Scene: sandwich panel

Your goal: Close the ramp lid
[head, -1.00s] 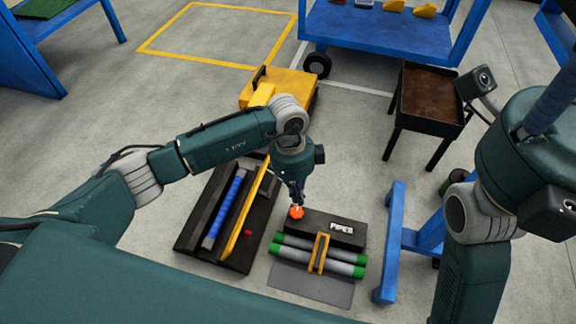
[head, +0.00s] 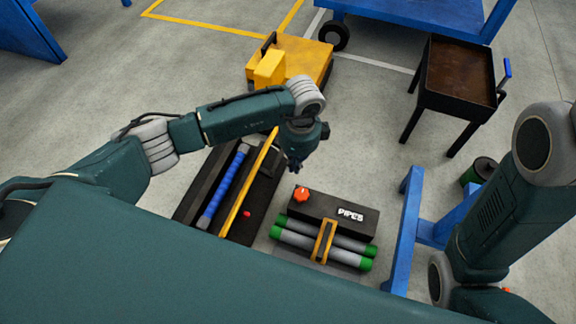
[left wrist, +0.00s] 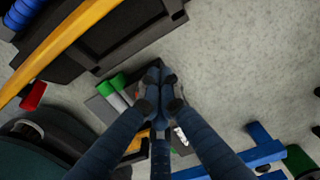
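A long black case (head: 185,205) on the floor holds a blue roll (head: 222,187). A yellow-edged panel (head: 247,187), which may be the ramp lid, stands raised along the case's right side. It also shows in the left wrist view (left wrist: 62,45) at upper left. My left gripper (head: 295,167) hangs just right of the panel's upper part, apart from it as far as I can tell. In the left wrist view its fingertips (left wrist: 160,88) are together with nothing seen between them. My right gripper is out of view; only my right arm shows.
A black box marked PIPES (head: 330,210) has an orange knob (head: 302,194) and grey pipes with green ends (head: 350,258). A yellow cart (head: 300,62) stands behind. A blue stand (head: 425,232) and a brown-topped table (head: 460,75) are at right. Floor between is clear.

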